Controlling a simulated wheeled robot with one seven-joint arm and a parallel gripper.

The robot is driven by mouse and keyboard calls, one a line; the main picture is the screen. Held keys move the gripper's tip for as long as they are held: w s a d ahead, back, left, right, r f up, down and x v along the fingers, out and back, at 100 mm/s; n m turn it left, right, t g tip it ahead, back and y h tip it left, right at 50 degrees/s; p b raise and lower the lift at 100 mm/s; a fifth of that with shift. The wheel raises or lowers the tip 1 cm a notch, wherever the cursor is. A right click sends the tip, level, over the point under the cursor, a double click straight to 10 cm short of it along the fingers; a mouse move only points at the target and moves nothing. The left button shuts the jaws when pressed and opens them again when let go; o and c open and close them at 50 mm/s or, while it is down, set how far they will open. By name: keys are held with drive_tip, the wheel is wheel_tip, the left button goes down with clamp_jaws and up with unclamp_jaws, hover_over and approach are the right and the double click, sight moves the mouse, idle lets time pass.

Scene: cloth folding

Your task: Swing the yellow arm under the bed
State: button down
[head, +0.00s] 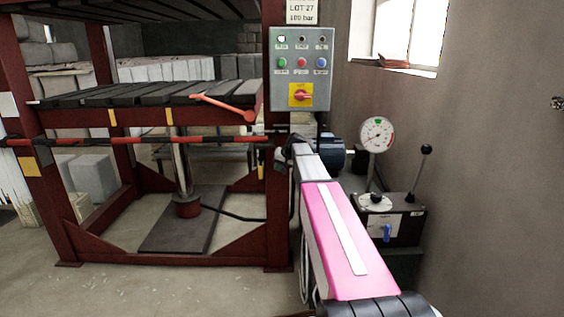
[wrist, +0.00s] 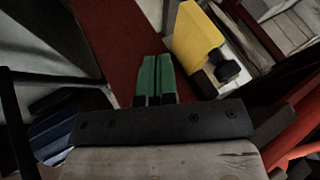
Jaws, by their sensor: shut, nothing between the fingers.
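The yellow arm shows in the wrist view as a yellow block (wrist: 196,36) with a black knob, just right of and beyond my fingertips. In the head view a small yellow piece (head: 261,164) shows at the right front post, below the bed. The bed (head: 75,120) is a dark slatted platform on a red frame, raised above the floor. My gripper (wrist: 156,72) has green fingers closed together, with nothing between them. They are apart from the yellow block in the picture. In the head view my gripper is small and dark beside the right post.
A red-black striped bar (head: 75,141) crosses the frame's front. An orange handle (head: 226,106) lies at the bed edge. A grey control box (head: 300,88) hangs above my gripper. A gauge (head: 376,135) and a pump with a lever (head: 421,170) stand at the right.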

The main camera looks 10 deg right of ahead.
drive_tip(key=a, duration=0.1)
drive_tip(key=w+a+f, duration=0.1)
drive_tip(key=a, duration=0.2)
drive_tip(key=shift+w+a+f, duration=0.35)
drive_tip(key=shift+a, duration=0.05)
drive_tip(key=w+a+m+t+h, duration=0.1)
drive_tip(key=w+a+m, duration=0.3)
drive_tip(key=a, duration=1.1)
drive_tip(key=shift+w+a+m+h, duration=0.3)
drive_tip(key=shift+w+h, duration=0.5)
drive_tip(key=shift+w, duration=0.9)
